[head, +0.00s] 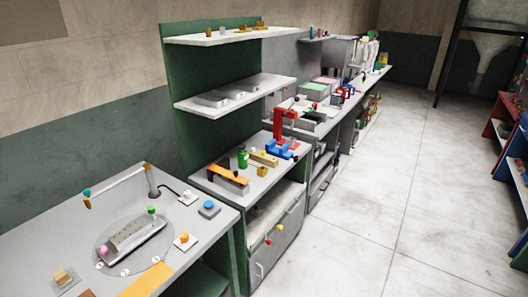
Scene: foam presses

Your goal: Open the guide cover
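I cannot tell for sure which part is the guide cover. On the near bench (205,228), a grey slotted block (133,236) lies on a round plate (107,262), with a green knob (152,210) at its far end and a pink knob (103,252) at its near end. On the second bench, an orange bar (226,174) lies over a dark base, beside a green bottle-like part (242,158) and a tan block (264,159). A red upright press (287,123) stands behind a blue vise-like part (283,149). Neither of my grippers shows.
A white arm-like bar (118,187) stands above the near bench's back edge. A blue button (209,207) and an orange strip (147,280) are on that bench. Shelves (235,90) overhang the second bench. The floor (370,215) to the right is clear.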

